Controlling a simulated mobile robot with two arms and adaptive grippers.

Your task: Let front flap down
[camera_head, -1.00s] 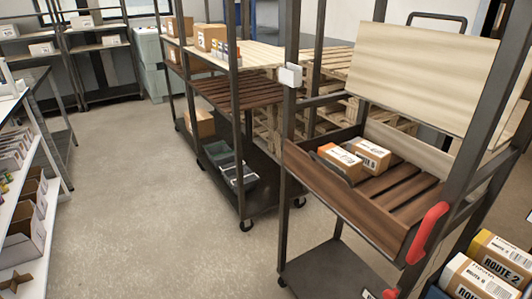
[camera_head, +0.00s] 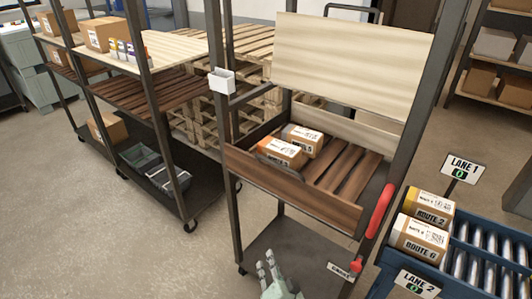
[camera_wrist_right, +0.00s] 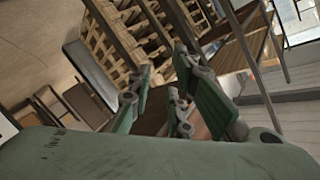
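The dark wooden front flap (camera_head: 290,195) runs along the front of the cart's slatted shelf and stands raised, leaning slightly outward. A dark curved handle (camera_head: 283,168) shows near its upper edge at the left. My right gripper (camera_head: 267,262) is at the bottom of the head view, below and in front of the flap and apart from it. In the right wrist view its green fingers (camera_wrist_right: 163,75) are spread with nothing held between them. My left gripper is not in view.
Two boxes (camera_head: 281,153) lie on the shelf behind the flap. A red handle (camera_head: 379,211) is on the cart's right post. A blue roller conveyor (camera_head: 460,235) with two route boxes stands at the right. A second cart (camera_head: 150,95) stands left. Floor is clear at front left.

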